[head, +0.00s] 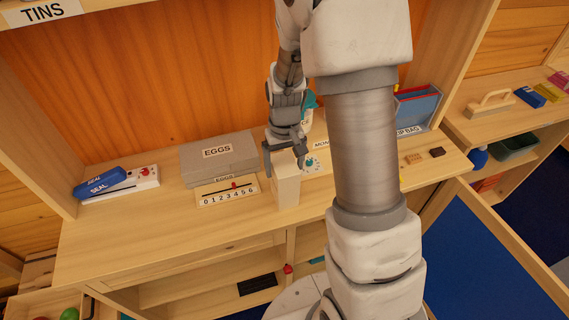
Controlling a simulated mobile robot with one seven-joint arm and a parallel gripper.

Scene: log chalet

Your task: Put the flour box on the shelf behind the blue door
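A plain cream upright box (286,189), likely the flour box, is near the counter's front edge; no label shows on it. My gripper (285,151) points down at the box's top, with its fingers at either side. I cannot tell whether they press on the box, or whether its base touches the counter. A blue-panelled door (478,250) stands open at the lower right. My arm hides much of the cabinet opening beside it, so the shelf behind the door is not clearly seen.
The counter (120,232) holds a grey EGGS box (218,158), a number strip (228,193), a blue SEAL item (101,181) and a round dial (314,163). Open shelves (190,288) lie below, with a black item (257,284). A side counter (510,116) is at right.

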